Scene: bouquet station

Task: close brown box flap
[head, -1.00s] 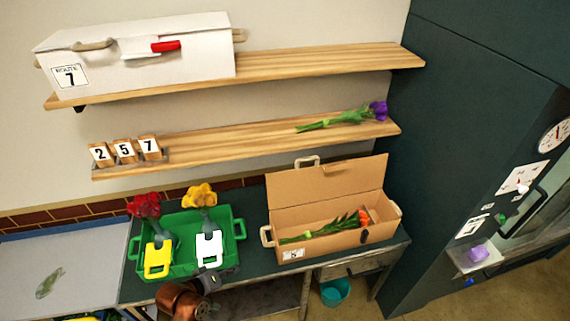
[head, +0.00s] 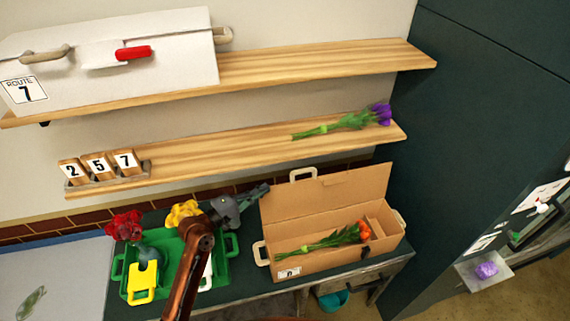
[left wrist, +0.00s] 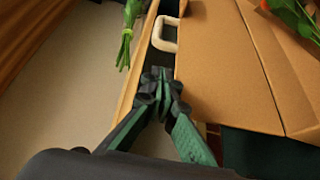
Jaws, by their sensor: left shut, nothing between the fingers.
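The brown box (head: 325,262) stands on the green counter at the right. Its flap (head: 335,203) is up at the back, with a pale handle on its top edge, so the box is open. The flap also shows in the left wrist view (left wrist: 220,75). An orange flower with green leaves (head: 340,240) lies inside the box. My left gripper (head: 262,191) is shut and empty, with its fingertips by the flap's left edge; I cannot tell if they touch it. In the left wrist view its fingers (left wrist: 161,80) are together, close to the flap's handle (left wrist: 165,34).
A green tray (head: 232,268) with red and yellow flowers stands left of the box, beneath my left arm. The lower shelf (head: 230,150) above holds a purple flower (head: 360,120) and number blocks (head: 100,168). A dark cabinet (head: 465,120) rises at the right.

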